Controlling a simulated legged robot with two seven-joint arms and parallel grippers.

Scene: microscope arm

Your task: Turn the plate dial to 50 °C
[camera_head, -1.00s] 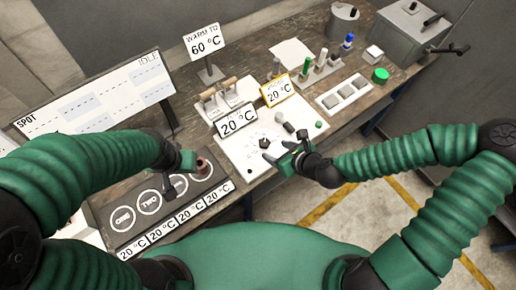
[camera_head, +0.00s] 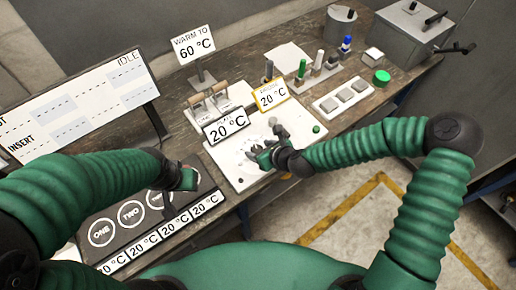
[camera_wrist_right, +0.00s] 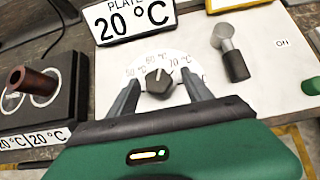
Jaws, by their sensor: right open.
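The plate dial (camera_wrist_right: 160,83) is a dark round knob on a white face with printed temperatures, including 50, 60 and 70 °C. A small light mark on the knob points roughly up in the right wrist view. The plate sign (camera_wrist_right: 128,17) reads 20 °C; it also shows in the head view (camera_head: 227,126). My right gripper (camera_wrist_right: 160,76) is open, with one finger on each side of the dial; I cannot tell whether they touch it. In the head view my right gripper (camera_head: 262,155) covers the dial. My left gripper (camera_head: 186,179) is over the black panel, its jaws unclear.
A grey lever (camera_wrist_right: 230,55) stands right of the dial, with a green button (camera_wrist_right: 236,110) farther right. The black panel (camera_head: 122,240) with numbered circles lies left. The "WARM TO 60 °C" sign (camera_head: 194,46) and a second 20 °C sign (camera_head: 270,96) stand behind.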

